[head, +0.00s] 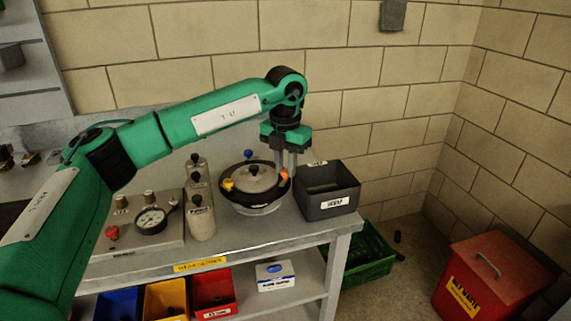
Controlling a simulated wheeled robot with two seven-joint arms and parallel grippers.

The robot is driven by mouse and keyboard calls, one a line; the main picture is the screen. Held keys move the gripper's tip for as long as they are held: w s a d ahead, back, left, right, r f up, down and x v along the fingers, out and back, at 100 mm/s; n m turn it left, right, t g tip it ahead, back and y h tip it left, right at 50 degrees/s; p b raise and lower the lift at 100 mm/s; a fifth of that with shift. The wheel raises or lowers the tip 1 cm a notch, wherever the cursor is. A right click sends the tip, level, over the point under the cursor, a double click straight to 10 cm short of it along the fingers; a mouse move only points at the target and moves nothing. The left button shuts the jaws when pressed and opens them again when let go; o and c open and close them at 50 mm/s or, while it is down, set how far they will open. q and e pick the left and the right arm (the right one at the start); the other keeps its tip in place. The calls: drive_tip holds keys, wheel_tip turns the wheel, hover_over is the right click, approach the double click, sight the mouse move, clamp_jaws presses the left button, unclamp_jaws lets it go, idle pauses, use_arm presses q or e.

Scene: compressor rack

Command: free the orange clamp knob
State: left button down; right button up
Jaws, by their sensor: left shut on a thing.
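A round pot (255,198) with a dark rim and a domed lid (256,177) stands on the grey bench. Coloured clamp knobs sit around its rim: a blue knob (248,153) at the back, a yellow knob (228,184) at the front left and the orange clamp knob (284,175) at the right. My left gripper (286,170) points straight down over the right side of the rim. Its fingers are shut on the orange knob, which shows only partly between and below the fingertips. I cannot tell whether the knob is still seated on the rim. My right gripper is not in view.
A dark grey labelled bin (327,190) stands close to the right of the pot. Grey bottles (201,215) and a gauge panel (152,220) are at the left. Coloured bins (213,291) sit on the shelf below. A green crate (366,255) and red waste box (490,275) are on the floor.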

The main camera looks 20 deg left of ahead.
sight(285, 171)
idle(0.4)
use_arm(q)
drive_tip(key=c, duration=1.3)
unclamp_jaws()
drive_tip(key=shift+o, duration=0.2)
wheel_tip(285, 171, up, 14)
drive_tip(key=shift+f, duration=0.1)
